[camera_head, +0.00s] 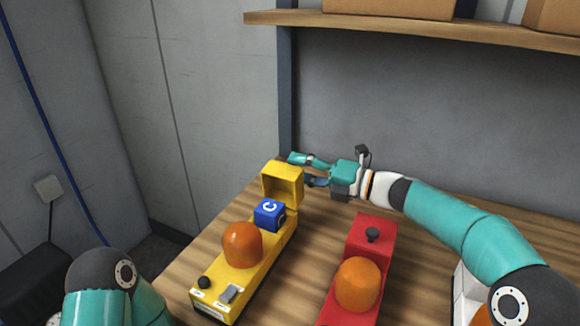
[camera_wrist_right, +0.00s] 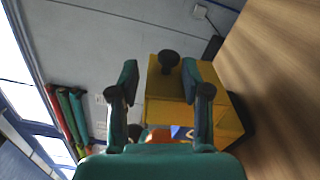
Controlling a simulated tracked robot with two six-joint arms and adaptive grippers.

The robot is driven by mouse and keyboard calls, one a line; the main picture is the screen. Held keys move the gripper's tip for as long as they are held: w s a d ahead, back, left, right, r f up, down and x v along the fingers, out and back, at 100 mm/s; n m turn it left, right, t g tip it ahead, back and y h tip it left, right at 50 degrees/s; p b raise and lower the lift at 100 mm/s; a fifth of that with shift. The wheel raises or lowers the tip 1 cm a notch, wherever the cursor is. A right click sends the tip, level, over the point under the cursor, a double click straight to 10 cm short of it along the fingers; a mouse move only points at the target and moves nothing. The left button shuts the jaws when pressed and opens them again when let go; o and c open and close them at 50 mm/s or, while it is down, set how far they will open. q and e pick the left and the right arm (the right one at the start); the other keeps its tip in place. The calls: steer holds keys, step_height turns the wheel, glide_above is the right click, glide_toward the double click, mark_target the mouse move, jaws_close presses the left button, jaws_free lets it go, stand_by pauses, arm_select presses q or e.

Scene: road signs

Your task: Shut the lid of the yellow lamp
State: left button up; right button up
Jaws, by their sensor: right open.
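The yellow lamp (camera_head: 256,262) stands on the table with an orange dome. Its lid (camera_head: 283,181) is open, raised upright at the far end. A blue block with a white C (camera_head: 269,214) sits in the uncovered compartment. My right gripper (camera_head: 301,168) is open behind the raised lid, with its fingers reaching left. In the right wrist view the open fingers (camera_wrist_right: 159,76) are on either side of the lid's black knob (camera_wrist_right: 168,60), in front of the yellow lid (camera_wrist_right: 163,91). Whether they touch it is unclear. My left arm shows at lower left, its gripper out of view.
A red lamp (camera_head: 341,290) with its lid shut and a black knob stands right of the yellow one. A white object (camera_head: 466,296) is partly hidden by my right arm. A wooden shelf (camera_head: 420,30) with boxes hangs above. Bare table (camera_head: 312,245) lies between the lamps.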

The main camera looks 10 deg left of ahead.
steer(key=v, duration=0.9)
steer(key=shift+a, duration=0.1)
